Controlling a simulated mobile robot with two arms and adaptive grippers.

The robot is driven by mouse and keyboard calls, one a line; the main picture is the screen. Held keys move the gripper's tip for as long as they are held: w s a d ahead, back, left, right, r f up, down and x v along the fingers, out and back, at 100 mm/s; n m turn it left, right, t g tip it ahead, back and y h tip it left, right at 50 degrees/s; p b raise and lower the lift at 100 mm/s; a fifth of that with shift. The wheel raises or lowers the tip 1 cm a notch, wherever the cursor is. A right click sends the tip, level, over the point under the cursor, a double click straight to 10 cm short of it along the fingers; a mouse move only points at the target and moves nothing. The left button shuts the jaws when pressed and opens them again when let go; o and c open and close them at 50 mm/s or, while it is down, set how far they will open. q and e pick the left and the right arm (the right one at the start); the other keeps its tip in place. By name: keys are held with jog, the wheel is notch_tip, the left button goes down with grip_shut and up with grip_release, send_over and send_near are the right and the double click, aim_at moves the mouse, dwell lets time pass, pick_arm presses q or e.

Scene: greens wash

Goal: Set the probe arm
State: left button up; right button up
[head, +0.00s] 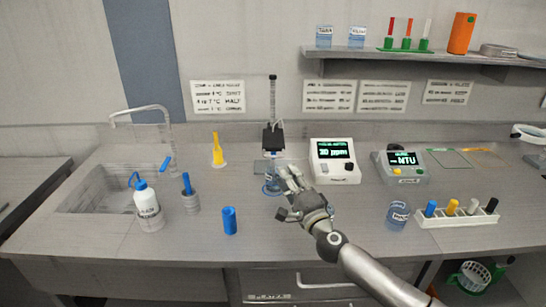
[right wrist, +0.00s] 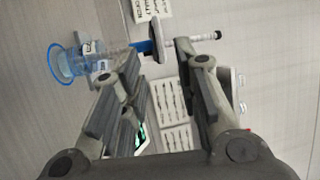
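My left gripper is not in view.
A white meter reading 30 ppm (head: 335,163) and a grey NTU meter (head: 401,166) stand to the right. A tube rack (head: 457,219) and glass beaker (head: 397,216) are at front right. A blue cylinder (head: 230,221), wash bottle (head: 147,207) and sink (head: 95,190) lie left.

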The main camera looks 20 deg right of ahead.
aim_at(274, 157)
jog(key=w, duration=0.3)
jog(key=w+a+r+b, duration=0.1)
jog(key=w, duration=0.6)
jog(key=shift+a+r+b, duration=0.15)
jog(key=shift+r+b, duration=0.1)
jog(key=shift+b, duration=0.15)
jog(key=shift+c, duration=0.5)
grip_shut()
